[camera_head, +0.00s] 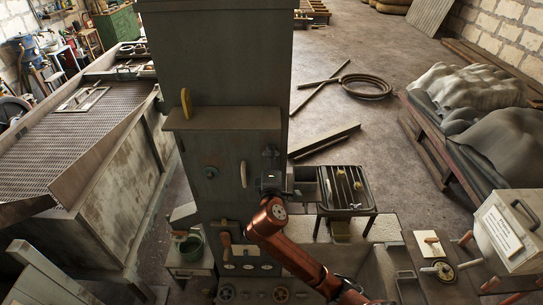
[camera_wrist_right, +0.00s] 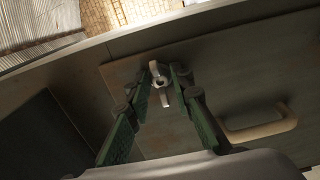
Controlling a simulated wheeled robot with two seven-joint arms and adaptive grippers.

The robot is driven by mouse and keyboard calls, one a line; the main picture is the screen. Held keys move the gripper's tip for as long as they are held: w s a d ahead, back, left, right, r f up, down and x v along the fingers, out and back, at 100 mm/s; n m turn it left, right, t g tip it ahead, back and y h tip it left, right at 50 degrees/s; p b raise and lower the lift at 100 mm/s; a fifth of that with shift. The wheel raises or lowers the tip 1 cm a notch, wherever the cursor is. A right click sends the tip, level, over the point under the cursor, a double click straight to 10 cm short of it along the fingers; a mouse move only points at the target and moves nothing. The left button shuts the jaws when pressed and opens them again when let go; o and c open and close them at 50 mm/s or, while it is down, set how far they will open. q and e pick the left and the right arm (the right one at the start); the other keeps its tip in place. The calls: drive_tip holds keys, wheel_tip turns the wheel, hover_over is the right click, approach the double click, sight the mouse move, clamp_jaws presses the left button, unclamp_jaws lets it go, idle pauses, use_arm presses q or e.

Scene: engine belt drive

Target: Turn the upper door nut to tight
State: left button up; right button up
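The upper door nut (camera_wrist_right: 160,82) is a pale wing nut near the corner of the flat door plate (camera_wrist_right: 235,85) in the right wrist view. Its wings point roughly up and down the picture. My right gripper (camera_wrist_right: 163,74) has its green fingers on both sides of the nut, with what look like small gaps. It appears open. In the head view my right gripper (camera_head: 270,157) is at the right edge of the grey cabinet door (camera_head: 224,160) and hides the nut there. My left gripper is not in view.
A door handle (camera_wrist_right: 260,125) sits beside the nut in the wrist view. In the head view a yellow handle (camera_head: 186,103) stands on the cabinet ledge (camera_head: 225,118). A small rack table (camera_head: 346,190) stands right of my arm. Levers and a green pot (camera_head: 190,246) are low down.

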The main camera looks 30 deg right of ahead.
drive_tip(key=o, duration=0.3)
drive_tip(key=v, duration=1.2)
